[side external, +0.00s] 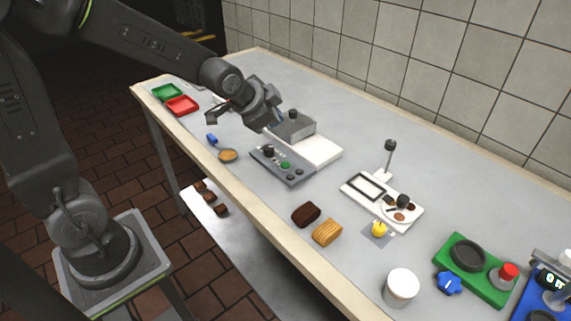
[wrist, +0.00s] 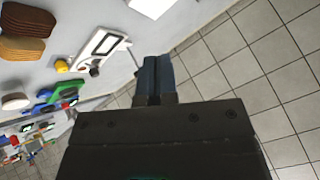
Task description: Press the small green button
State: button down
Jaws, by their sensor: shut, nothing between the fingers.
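The small green button (side external: 285,165) sits on a dark grey control panel (side external: 271,172) on the table, beside a black knob and other small dark controls. My gripper (side external: 278,113) is in the air above and behind the panel in the side view, apart from the button. Its fingertips are hard to make out there. In the wrist view my gripper's dark blue fingers (wrist: 157,72) are together with nothing between them, pointing toward the tiled wall. I cannot make out the green button in the wrist view.
A white and grey device (side external: 313,150) stands just behind the panel. Brown (side external: 306,214) and tan (side external: 327,232) sandwich pieces lie to the right, near the front edge. Red (side external: 182,105) and green trays (side external: 166,93) sit far left.

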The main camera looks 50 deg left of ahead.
jog(key=m, duration=0.2)
send_over(286, 166)
notch_tip(286, 166, down, 5)
jog(key=shift+w+r+t, duration=0.1)
jog(key=shift+r+t, duration=0.1)
jog(key=shift+t, duration=0.2)
jog(key=shift+f, duration=0.15)
jog(key=shift+f, duration=4.25)
jog(key=shift+f, duration=0.4)
jog(key=shift+f, duration=0.45)
jog(key=shift+r, duration=0.85)
